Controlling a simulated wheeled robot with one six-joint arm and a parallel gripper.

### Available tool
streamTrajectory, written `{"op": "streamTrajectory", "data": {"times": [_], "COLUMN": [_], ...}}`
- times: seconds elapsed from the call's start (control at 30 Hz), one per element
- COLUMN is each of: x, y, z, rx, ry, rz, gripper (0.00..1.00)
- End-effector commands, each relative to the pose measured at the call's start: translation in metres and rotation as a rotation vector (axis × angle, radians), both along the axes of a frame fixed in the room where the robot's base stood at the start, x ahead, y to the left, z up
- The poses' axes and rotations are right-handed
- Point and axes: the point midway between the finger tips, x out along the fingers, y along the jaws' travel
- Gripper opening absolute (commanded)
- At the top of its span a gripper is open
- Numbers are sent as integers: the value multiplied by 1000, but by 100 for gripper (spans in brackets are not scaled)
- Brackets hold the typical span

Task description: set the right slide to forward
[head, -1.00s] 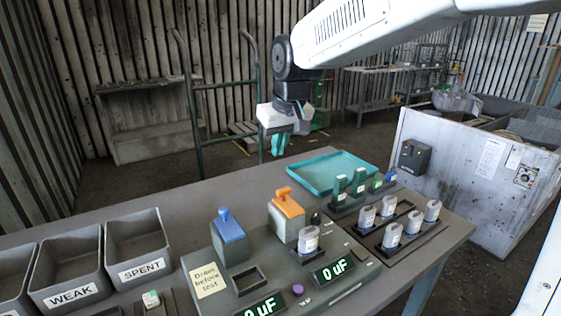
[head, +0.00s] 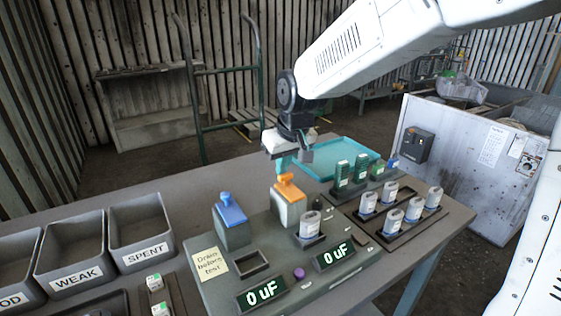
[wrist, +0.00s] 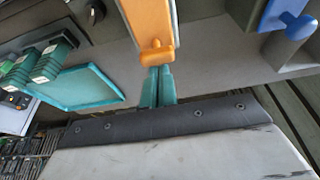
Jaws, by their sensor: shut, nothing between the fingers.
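The right slide is an orange cap with a knob (head: 288,188) on top of a pale box on the test panel. The left slide is a similar blue one (head: 231,209) to its left. My gripper (head: 284,166) is just behind the orange slide, at about the height of its knob, with teal fingers together and nothing between them. In the wrist view the fingertips (wrist: 158,72) end close to the orange slide's knob (wrist: 156,52); I cannot tell whether they touch. The blue slide's knob (wrist: 295,24) shows at upper right there.
A labelled capacitor (head: 309,224) stands in a socket right of the orange slide. Two displays (head: 262,292) read 0 uF. A teal tray (head: 345,150), green parts (head: 350,170) and a rack of capacitors (head: 395,215) are to the right. Grey bins (head: 140,230) stand at left.

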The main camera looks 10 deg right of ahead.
Motion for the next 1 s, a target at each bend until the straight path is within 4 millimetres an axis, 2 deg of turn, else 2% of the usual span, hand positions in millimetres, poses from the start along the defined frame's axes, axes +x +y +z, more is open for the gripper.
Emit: {"op": "streamTrajectory", "data": {"times": [0.27, 0.5, 0.6, 1.0], "x": [-5, -45, -56, -60], "y": [-1, -14, -18, -20], "z": [0, 1, 1, -1], "rx": [0, 1, 0, -2], "ry": [0, -2, -1, 5], "rz": [0, 0, 0, 0], "gripper": [0, 0, 0, 0]}}
